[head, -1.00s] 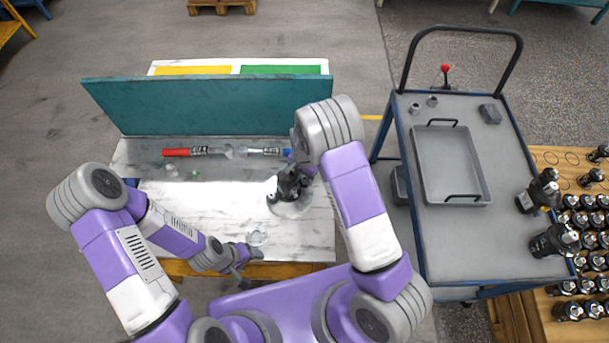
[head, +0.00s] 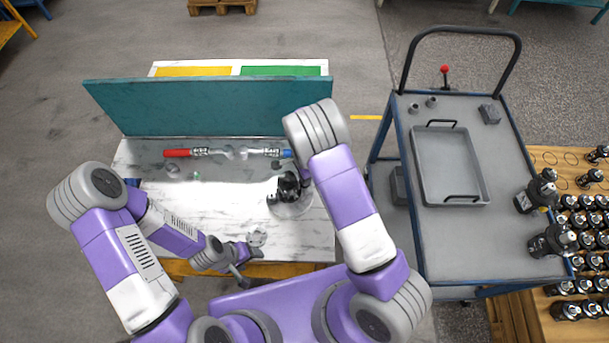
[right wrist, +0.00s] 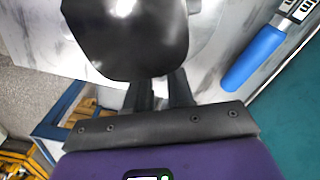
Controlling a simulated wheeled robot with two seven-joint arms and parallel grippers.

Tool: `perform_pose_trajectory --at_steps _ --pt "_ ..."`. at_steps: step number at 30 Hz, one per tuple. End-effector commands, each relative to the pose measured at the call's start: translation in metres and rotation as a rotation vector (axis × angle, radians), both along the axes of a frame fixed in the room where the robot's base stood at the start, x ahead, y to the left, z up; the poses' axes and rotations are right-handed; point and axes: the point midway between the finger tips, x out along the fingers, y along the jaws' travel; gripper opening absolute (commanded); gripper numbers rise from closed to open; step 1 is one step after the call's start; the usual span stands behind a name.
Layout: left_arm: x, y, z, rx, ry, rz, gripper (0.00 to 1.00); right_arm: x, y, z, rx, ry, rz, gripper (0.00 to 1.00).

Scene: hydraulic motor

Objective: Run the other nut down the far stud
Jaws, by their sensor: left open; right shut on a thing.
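The black hydraulic motor (head: 288,187) stands on a round grey plate (head: 296,209) at the right of the bench. In the right wrist view, a smooth black body (right wrist: 130,35), probably the motor, fills the top middle close to the camera. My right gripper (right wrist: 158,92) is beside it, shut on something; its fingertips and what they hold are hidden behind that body. In the head view my right arm covers this gripper. I cannot make out the nut or the far stud. My left gripper (head: 242,254) is open and empty near the bench's front edge.
A red-handled tool (head: 177,153) and a blue-handled tool (head: 286,154) lie near the teal back panel (head: 210,107). Small clear items lie at the bench's left. A trolley (head: 405,250) with a grey tray (head: 486,190) stands right. The bench's middle is clear.

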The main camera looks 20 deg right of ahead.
Motion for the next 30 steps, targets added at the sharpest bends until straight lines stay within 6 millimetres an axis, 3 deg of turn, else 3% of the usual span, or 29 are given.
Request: perform_pose_trajectory --at_steps 5,12,20,21,23,30 --pt "0.0 0.0 0.002 0.0 0.0 0.0 0.66 0.0 0.0 0.001 -0.001 0.001 -0.049 0.0" --pt "0.0 0.0 0.013 0.0 0.0 0.0 0.66 0.0 0.0 0.001 -0.001 0.0 -0.365 0.0" --pt "0.0 0.0 0.013 0.0 0.0 0.0 0.66 0.0 0.0 0.0 0.001 -0.001 -0.4 0.0" --pt "0.0 0.0 0.013 0.0 0.0 0.0 0.66 0.0 0.0 0.0 0.001 -0.001 -0.399 0.27" --pt "0.0 0.0 0.013 0.0 0.0 0.0 0.66 0.0 0.0 0.0 0.001 -0.001 -0.399 0.36" --pt "0.0 0.0 0.013 0.0 0.0 0.0 0.66 0.0 0.0 -0.001 0.0 -0.001 -0.397 0.36"
